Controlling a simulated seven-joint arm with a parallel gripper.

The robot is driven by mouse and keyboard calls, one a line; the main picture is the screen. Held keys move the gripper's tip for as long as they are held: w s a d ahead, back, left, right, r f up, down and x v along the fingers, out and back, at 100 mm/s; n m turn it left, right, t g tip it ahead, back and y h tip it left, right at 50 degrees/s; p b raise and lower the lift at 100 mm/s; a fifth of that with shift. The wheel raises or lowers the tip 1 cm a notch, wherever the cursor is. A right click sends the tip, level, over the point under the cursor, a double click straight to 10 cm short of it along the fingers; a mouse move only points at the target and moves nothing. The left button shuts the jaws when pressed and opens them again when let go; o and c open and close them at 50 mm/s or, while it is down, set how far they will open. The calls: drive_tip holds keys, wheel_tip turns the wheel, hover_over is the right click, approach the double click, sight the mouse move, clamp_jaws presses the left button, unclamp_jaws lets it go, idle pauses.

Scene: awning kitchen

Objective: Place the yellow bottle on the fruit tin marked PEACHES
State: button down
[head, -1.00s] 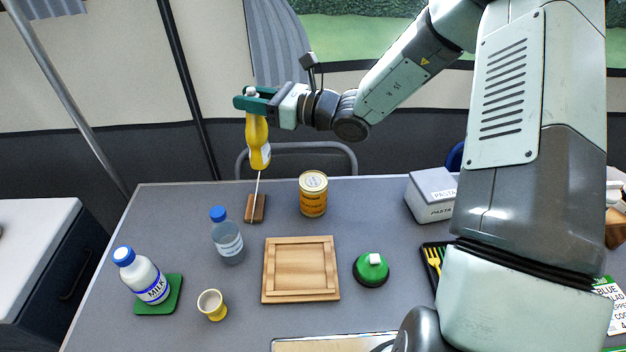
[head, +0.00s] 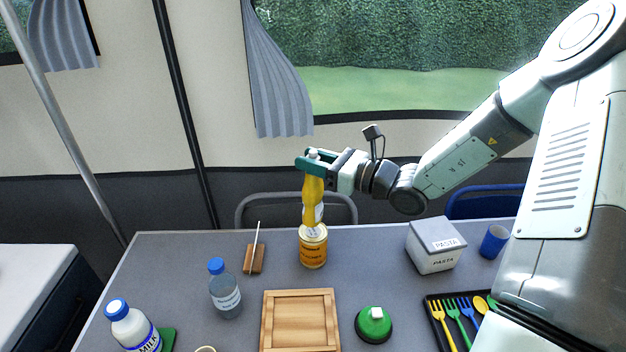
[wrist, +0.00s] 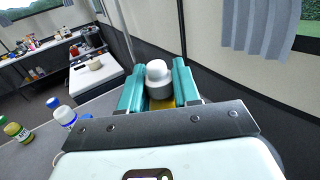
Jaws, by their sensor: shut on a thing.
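The yellow bottle (head: 312,200) is upright in my gripper (head: 312,160), which is shut on its neck just below the white cap. In the wrist view the white cap (wrist: 158,76) shows between the two teal fingers of my gripper (wrist: 160,92). The tin with the orange label (head: 313,250) stands near the far edge of the table. The bottle's base is at the tin's top in the head view and seems to touch it or hover very close; I cannot tell which. The tin's lettering is too small to read surely.
A brown block with a thin stick (head: 255,258) is left of the tin. A clear bottle (head: 226,292), milk bottle (head: 132,326), wooden tray (head: 264,325), green-topped round object (head: 374,325), pasta box (head: 434,250), blue cup (head: 494,241) and cutlery tray (head: 430,302) stand around.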

sight(313, 177)
drive_tip(key=shift+f, duration=1.85)
drive_tip(key=shift+f, duration=0.2)
drive_tip(key=c, duration=0.8)
unclamp_jaws()
drive_tip(key=shift+r, duration=0.15)
drive_tip(key=shift+s+d, duration=0.15)
drive_tip(key=shift+d, duration=0.2)
drive_tip(key=v, duration=1.1)
drive_tip(key=shift+s, duration=0.2)
